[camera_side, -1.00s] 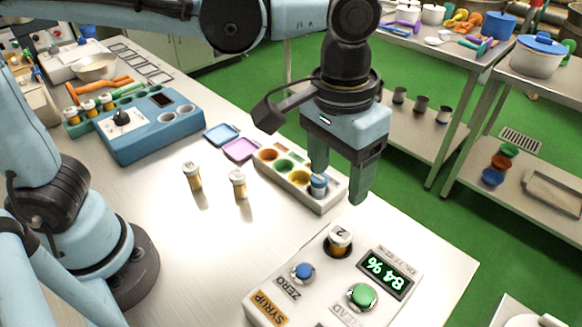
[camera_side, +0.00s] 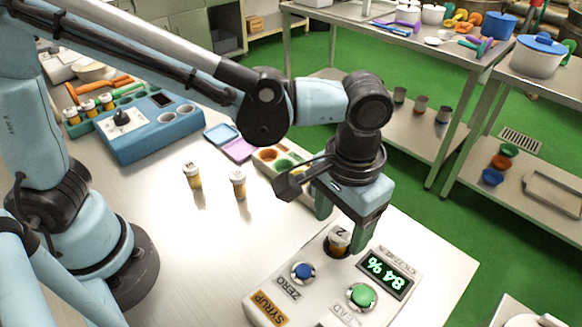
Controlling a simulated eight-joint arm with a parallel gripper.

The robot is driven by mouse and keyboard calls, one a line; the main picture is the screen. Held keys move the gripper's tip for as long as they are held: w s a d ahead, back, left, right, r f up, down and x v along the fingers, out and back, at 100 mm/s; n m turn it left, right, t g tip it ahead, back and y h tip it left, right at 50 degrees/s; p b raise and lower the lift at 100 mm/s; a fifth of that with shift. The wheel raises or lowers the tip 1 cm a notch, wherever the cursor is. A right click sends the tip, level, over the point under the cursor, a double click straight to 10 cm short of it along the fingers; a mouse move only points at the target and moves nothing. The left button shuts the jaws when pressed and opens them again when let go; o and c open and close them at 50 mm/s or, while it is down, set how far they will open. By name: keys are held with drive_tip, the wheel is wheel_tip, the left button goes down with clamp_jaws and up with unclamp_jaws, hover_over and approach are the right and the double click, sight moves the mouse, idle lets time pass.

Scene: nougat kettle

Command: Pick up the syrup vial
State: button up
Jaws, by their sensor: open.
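A vial with a white cap marked 2 and an amber body (camera_side: 338,241) stands in the round well of the white syrup device (camera_side: 262,287). The device bears a SYRUP label, a blue ZERO button, a green button and a display reading 84 %. My gripper (camera_side: 344,226) is open and points down over this vial. One finger shows behind and left of the cap, the other to its right. I cannot tell whether either finger touches the vial. The vial's lower part is hidden in the well.
Two capped amber vials (camera_side: 193,176) (camera_side: 238,184) stand on the bare table to the left. A tray with coloured wells (camera_side: 268,170) is partly hidden behind my gripper. A blue device (camera_side: 150,137) stands farther back left, with several vials beside it.

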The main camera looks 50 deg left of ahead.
sight(339, 234)
drive_tip(key=shift+w+a+f, duration=0.1)
drive_tip(key=shift+w+f, duration=0.05)
drive_tip(key=shift+f, duration=1.95)
drive_tip(key=c, duration=1.2)
drive_tip(key=shift+r, duration=0.15)
